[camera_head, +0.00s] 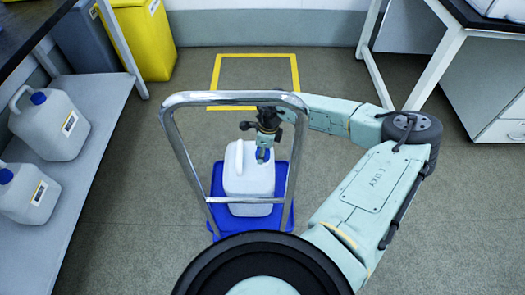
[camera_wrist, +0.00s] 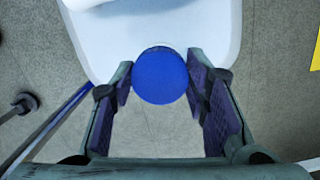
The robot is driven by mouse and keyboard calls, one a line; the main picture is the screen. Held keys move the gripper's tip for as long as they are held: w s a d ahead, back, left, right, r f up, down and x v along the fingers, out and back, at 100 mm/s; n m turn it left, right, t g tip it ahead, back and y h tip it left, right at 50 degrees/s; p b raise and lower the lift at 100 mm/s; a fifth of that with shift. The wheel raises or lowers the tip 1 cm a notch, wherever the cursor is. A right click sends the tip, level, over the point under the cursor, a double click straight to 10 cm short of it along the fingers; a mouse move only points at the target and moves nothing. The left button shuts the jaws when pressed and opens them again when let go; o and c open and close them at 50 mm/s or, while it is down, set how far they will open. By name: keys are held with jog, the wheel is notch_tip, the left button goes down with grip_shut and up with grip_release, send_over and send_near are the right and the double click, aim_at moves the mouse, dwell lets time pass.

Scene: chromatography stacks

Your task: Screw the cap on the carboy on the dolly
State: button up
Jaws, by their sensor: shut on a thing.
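The white carboy (camera_head: 247,186) stands upright on the blue dolly (camera_head: 216,182), inside the dolly's metal handle frame. My gripper (camera_head: 263,152) points down at the carboy's top. It is shut on the blue cap (camera_wrist: 160,76), which sits between the two fingers (camera_wrist: 160,82) in the wrist view. The carboy's white body (camera_wrist: 180,25) shows behind the cap there. The cap appears at the carboy's neck; the neck is hidden under it, so I cannot tell how tightly it sits.
The dolly's chrome handle (camera_head: 175,140) rises around my gripper. A yellow floor square (camera_head: 216,75) lies behind. Two capped carboys (camera_head: 55,130) (camera_head: 28,195) stand on the grey shelf (camera_head: 95,120) at left. A yellow bin (camera_head: 150,45) stands back left. Floor at right is clear.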

jog(key=shift+f+b, duration=0.3)
jog(key=shift+f, duration=0.2)
jog(key=o, duration=1)
jog(key=shift+r, duration=0.1)
jog(key=c, duration=1.3)
jog(key=m, duration=0.6)
jog(key=shift+m+t, duration=0.3)
jog(key=shift+t, duration=0.1)
jog(key=shift+o, duration=0.2)
jog(key=m, duration=0.3)
jog(key=shift+m+h, duration=0.4)
jog(key=m+b, duration=0.1)
jog(key=m, duration=0.2)
